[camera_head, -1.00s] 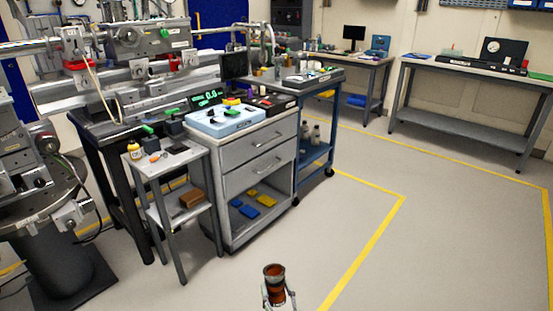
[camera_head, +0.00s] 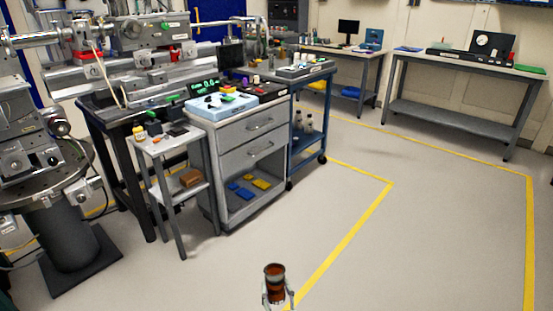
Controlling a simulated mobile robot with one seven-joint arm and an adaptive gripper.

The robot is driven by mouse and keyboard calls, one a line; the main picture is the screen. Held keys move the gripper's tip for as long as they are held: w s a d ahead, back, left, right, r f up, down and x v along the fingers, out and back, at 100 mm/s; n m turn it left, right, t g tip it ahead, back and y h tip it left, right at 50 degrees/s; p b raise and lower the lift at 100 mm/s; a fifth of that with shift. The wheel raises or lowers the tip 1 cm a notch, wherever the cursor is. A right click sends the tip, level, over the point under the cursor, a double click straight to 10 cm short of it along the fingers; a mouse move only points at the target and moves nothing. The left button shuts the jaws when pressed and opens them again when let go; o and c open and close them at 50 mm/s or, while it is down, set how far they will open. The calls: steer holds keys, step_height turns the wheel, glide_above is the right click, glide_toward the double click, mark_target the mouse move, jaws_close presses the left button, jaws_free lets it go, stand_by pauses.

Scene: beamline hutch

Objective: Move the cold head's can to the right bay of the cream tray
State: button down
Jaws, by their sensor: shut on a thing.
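My gripper (camera_head: 277,289) is at the bottom centre of the head view, above the open floor. It is shut on a copper-brown can (camera_head: 274,270) with a dark band, held upright. The can appears to be the cold head's can. Its lower part is partly hidden by the fingers. I cannot pick out a cream tray with bays for certain in this view.
A grey drawer cabinet (camera_head: 248,146) carries a light blue tray (camera_head: 212,112). A small side table (camera_head: 163,147) stands left of it, near a round pedestal stage (camera_head: 75,240). A blue cart (camera_head: 311,147) and two benches stand behind. The floor at right is clear, with yellow lines (camera_head: 345,238).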

steer(key=f+h, duration=0.1)
steer(key=f, duration=0.1)
steer(key=w+f+m+h, duration=0.1)
steer(key=f, duration=0.2)
steer(key=f+m+h, duration=0.1)
steer(key=f, duration=0.2)
steer(key=shift+w+d+h, duration=0.1)
steer(key=shift+w+h, duration=0.25)
steer(key=shift+h, duration=0.05)
